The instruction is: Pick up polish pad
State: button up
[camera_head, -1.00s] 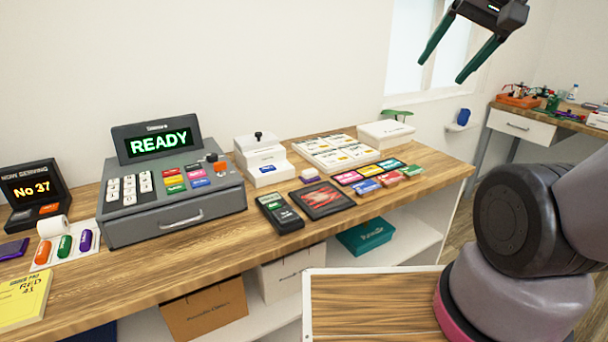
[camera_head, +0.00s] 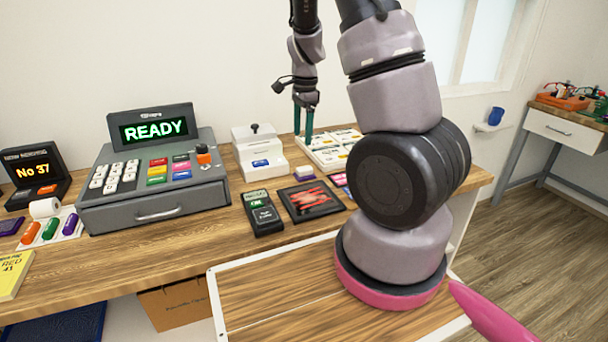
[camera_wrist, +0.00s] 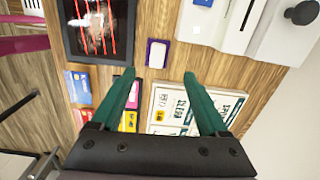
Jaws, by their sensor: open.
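A small block with a white top and purple base, which looks like the polish pad (camera_head: 304,173), lies on the wooden counter right of the white box with a black knob. In the wrist view the pad (camera_wrist: 157,54) lies just beyond the fingertips, roughly centred between them. My gripper (camera_head: 303,137) points down above the counter, behind the pad in the head view. In the wrist view my gripper (camera_wrist: 159,75) has its green fingers apart, with nothing held between them.
A framed dark picture (camera_head: 311,200) with red stripes lies close by the pad. A white card tray (camera_head: 327,155) is under and beside my fingers. The white box (camera_head: 259,160) and a card terminal (camera_head: 262,214) stand to the left. A grey register (camera_head: 153,190) is further left.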

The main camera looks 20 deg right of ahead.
send_over(305, 168)
jog(key=shift+m, duration=0.3)
jog(key=f, duration=0.7)
jog(key=shift+w+d+f, duration=0.1)
jog(key=shift+w, duration=0.15)
jog(key=f, duration=0.5)
jog(key=shift+s+f, duration=0.2)
jog(key=shift+f, duration=0.15)
jog(key=c, duration=1.1)
notch_tip(305, 168, up, 10)
jog(key=shift+r, duration=0.1)
jog(key=o, duration=0.7)
jog(key=shift+c, duration=0.2)
jog(key=c, duration=0.5)
